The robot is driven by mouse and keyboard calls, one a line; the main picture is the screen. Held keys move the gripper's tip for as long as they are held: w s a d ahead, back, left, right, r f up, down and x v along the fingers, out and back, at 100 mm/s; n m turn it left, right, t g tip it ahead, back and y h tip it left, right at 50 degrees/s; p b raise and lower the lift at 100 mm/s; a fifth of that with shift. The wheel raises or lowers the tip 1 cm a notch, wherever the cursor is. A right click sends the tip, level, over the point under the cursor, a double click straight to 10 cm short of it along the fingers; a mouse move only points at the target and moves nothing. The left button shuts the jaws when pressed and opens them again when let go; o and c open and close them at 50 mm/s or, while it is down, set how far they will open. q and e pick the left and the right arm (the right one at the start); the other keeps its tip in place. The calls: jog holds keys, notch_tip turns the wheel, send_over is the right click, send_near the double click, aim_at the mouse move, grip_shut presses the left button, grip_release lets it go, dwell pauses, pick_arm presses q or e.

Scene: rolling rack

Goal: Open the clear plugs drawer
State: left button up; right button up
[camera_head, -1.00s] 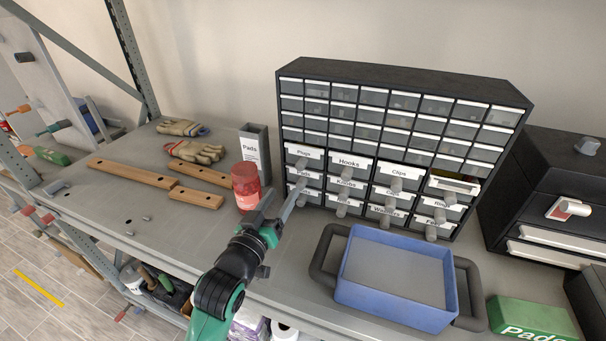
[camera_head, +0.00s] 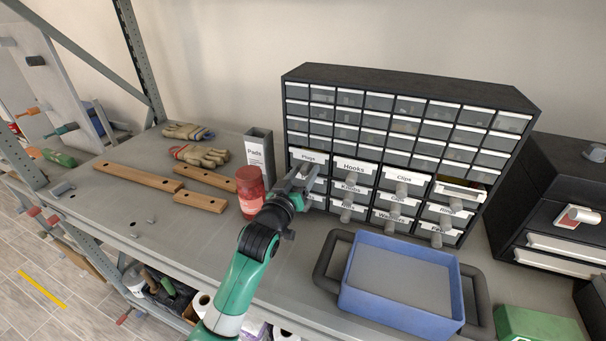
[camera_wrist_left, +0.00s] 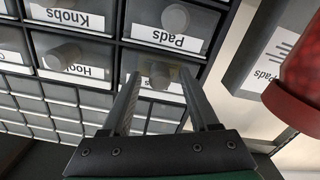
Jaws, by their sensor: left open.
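The clear Plugs drawer (camera_head: 309,157) is at the upper left of the large labelled drawers in the black cabinet (camera_head: 400,82). Its front looks flush with its neighbours. My left gripper (camera_head: 308,176) is in front of it, partly covering the drawer and the one below. In the left wrist view, which is upside down, the open fingers (camera_wrist_left: 160,78) stand on either side of the Plugs drawer's round knob (camera_wrist_left: 162,73). I cannot tell whether they touch it. The Pads drawer (camera_wrist_left: 170,22) shows beyond the fingertips. My right gripper is not in view.
A red jar (camera_head: 249,190) and a grey Pads bin (camera_head: 258,150) stand close left of the gripper. A blue tray (camera_head: 385,315) with dark handles lies in front of the cabinet. A drawer at upper right (camera_head: 460,191) is pulled out.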

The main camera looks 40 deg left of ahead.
pick_arm(q)
grip_shut()
dwell(1.3)
